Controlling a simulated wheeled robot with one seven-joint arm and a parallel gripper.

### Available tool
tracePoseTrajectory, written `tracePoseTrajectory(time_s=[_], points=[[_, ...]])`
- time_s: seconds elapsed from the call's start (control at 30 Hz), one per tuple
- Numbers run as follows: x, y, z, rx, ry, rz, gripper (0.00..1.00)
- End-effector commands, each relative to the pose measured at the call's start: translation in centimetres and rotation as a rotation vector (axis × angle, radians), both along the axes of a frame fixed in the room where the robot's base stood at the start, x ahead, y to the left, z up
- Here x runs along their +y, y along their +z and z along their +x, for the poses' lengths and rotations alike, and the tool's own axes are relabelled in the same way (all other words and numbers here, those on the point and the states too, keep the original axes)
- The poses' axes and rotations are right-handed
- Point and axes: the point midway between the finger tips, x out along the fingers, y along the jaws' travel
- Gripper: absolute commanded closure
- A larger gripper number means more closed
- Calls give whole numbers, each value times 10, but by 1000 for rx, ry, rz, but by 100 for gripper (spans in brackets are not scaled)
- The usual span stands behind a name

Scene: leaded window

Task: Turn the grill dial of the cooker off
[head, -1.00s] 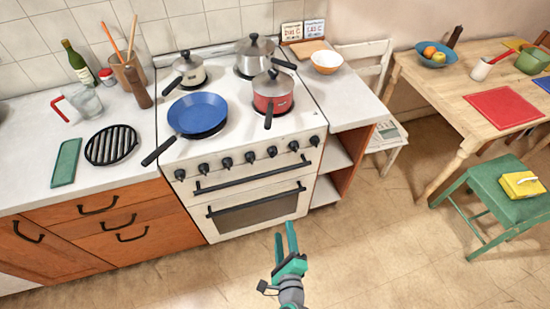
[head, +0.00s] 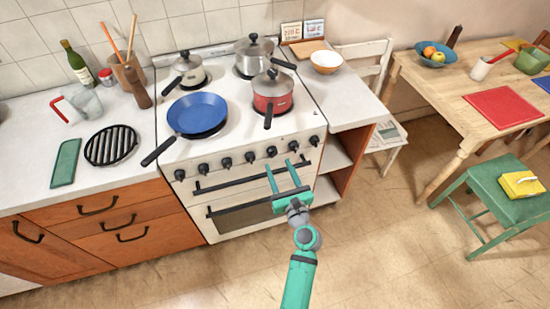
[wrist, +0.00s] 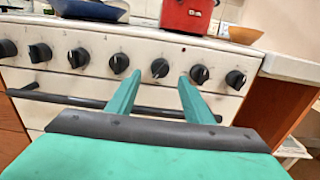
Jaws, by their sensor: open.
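The white cooker (head: 225,188) has a row of several black dials along its front. No readable label shows which one is the grill dial. My gripper (head: 278,163) is open and empty in front of the panel, right of its middle. In the wrist view, one black dial (wrist: 160,68), with its grip slanted, shows between the fingertips, and it also shows just above them in the head view (head: 272,152). Another dial (wrist: 199,74) sits just right of the right finger. The fingers appear short of the panel, and I see no contact.
A black grill handle (head: 240,180) runs below the dials, with the oven door handle (head: 235,208) lower. A blue pan (head: 197,114) stands on the hob, its handle overhanging the front. A red pot (head: 272,92) stands above the dials. The floor in front is clear.

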Motion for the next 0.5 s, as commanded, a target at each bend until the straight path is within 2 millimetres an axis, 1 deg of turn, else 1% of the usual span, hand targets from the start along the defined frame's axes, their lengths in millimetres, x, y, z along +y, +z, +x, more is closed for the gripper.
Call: tracePoseTrajectory(time_s=[0.03,0.2,0.33,0.5], points=[[3,0,10,-1,1,-1,53],[10,0,33,0,0,0,53],[14,0,44,0,0,-2,53],[16,-1,49,0,-1,-2,53]])
